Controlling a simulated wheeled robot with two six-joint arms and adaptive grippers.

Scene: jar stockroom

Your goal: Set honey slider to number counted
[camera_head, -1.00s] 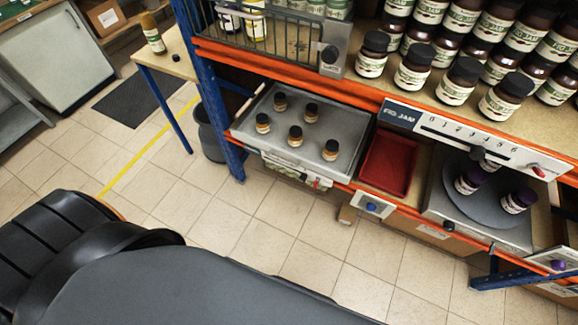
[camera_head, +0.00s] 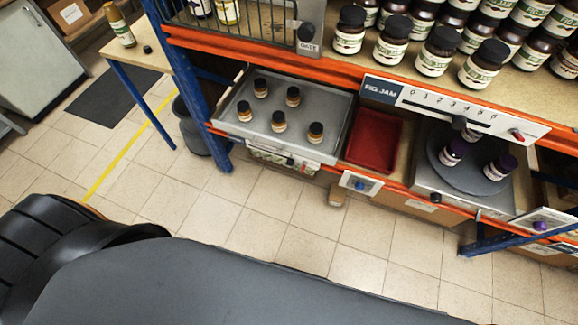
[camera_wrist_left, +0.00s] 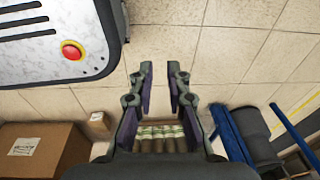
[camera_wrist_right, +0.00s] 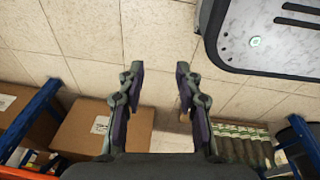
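I cannot make out a honey label or a honey slider. Several small amber jars with dark lids (camera_head: 279,121) stand on a grey tray (camera_head: 335,108), left of a red bin (camera_head: 374,141). My left gripper (camera_wrist_left: 160,68) is open and empty over the floor in the left wrist view. My right gripper (camera_wrist_right: 160,68) is open and empty over the floor in the right wrist view. Neither gripper shows in the head view.
Dark fig jam jars (camera_head: 392,40) crowd the upper shelf, right of a wire gate. A side table (camera_head: 160,55) holds an amber bottle (camera_head: 119,27).

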